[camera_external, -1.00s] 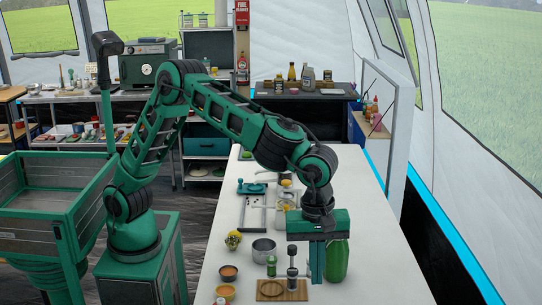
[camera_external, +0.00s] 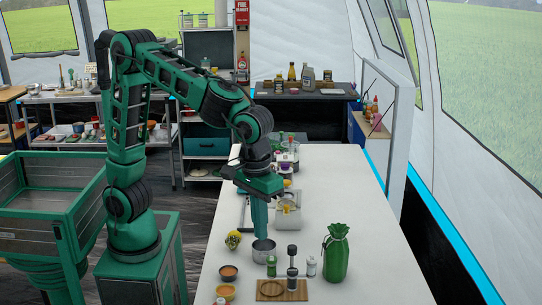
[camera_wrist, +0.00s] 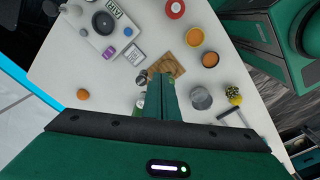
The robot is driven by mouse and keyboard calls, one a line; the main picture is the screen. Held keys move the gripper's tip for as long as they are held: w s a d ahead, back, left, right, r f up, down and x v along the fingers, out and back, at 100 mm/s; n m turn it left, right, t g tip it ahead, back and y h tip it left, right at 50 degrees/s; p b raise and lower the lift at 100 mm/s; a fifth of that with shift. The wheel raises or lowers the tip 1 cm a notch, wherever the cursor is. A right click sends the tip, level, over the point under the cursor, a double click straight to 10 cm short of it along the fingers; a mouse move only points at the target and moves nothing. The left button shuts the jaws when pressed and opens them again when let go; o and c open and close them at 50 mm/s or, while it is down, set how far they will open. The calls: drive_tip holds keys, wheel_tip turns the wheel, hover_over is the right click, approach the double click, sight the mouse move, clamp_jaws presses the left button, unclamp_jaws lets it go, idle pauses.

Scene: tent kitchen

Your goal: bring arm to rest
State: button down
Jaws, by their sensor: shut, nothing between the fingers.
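My gripper (camera_external: 260,232) is shut and empty. In the external view it points down above the white table, with its fingertips just over or in front of the metal pot (camera_external: 264,252); I cannot tell whether they touch. In the wrist view my closed gripper fingers (camera_wrist: 162,84) reach toward the wooden board (camera_wrist: 167,66), and the metal pot (camera_wrist: 201,98) shows to their right. My arm is bent, with its elbow raised above my base.
A green tied bag (camera_external: 336,255) stands on the white table (camera_external: 370,230). A wooden board (camera_external: 270,290), a small green jar (camera_external: 271,266) and orange bowls (camera_external: 226,292) are near the front. A yellow-green spotted item (camera_external: 233,239) lies left of the pot. The table's right side is mostly clear.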

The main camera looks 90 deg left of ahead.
drive_tip(key=s+a+f+m, duration=0.2)
drive_tip(key=s+a+m, duration=0.2)
drive_tip(key=s, duration=0.4)
drive_tip(key=s+a+f+m, duration=0.1)
drive_tip(key=s+a+m, duration=0.4)
drive_tip(key=s, duration=0.4)
drive_tip(key=s+a+f+m, duration=0.2)
drive_tip(key=s+a+m, duration=0.3)
drive_tip(key=s, duration=0.3)
drive_tip(key=shift+s+f+g, duration=0.25)
drive_tip(key=shift+f+g, duration=0.05)
